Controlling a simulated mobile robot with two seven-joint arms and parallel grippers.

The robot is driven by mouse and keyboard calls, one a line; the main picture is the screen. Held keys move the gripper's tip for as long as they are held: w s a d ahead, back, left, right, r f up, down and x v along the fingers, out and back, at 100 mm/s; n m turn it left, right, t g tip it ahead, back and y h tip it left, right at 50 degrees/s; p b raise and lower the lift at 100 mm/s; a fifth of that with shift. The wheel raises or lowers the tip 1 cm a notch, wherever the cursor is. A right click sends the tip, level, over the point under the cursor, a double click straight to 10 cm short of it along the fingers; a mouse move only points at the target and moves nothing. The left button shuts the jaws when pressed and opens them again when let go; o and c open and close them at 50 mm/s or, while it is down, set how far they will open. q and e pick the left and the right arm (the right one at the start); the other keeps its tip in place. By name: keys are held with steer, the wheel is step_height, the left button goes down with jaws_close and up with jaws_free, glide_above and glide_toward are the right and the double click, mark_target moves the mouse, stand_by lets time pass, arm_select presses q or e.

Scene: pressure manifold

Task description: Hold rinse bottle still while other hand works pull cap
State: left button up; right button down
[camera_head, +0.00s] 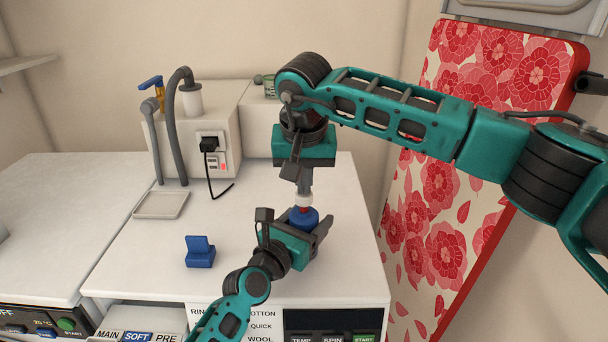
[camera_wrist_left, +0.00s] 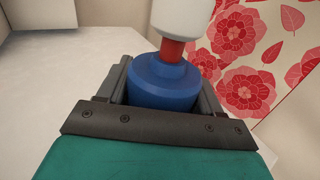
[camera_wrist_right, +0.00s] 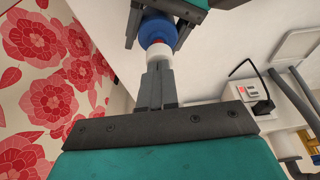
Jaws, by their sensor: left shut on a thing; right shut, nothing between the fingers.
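The rinse bottle is blue (camera_head: 302,218) and stands upright near the front right of the white worktop. In the left wrist view the blue body (camera_wrist_left: 165,84) sits between the two fingers, with a red neck (camera_wrist_left: 172,50) and white pull cap (camera_wrist_left: 183,17) above it. My left gripper (camera_head: 298,226) is shut on the bottle body. My right gripper (camera_head: 304,190) points down from above with its fingers closed together and empty. In the right wrist view its fingertips (camera_wrist_right: 157,68) are at the top of the white cap (camera_wrist_right: 158,52); I cannot tell whether they touch.
A blue stand (camera_head: 200,252) sits to the left on the worktop (camera_head: 150,240). Behind it are a shallow tray (camera_head: 161,205), a grey hose (camera_head: 175,110), a blue-handled tap (camera_head: 151,83) and a plugged-in cable (camera_head: 211,147). A red floral panel (camera_head: 440,210) stands at the right.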

steer(key=shift+f, duration=1.15)
steer(key=shift+r, duration=0.15)
step_height(320, 180, up, 4)
steer(key=v, duration=1)
arm_select(q)
steer(key=o, duration=1.2)
steer(key=shift+c, duration=0.2)
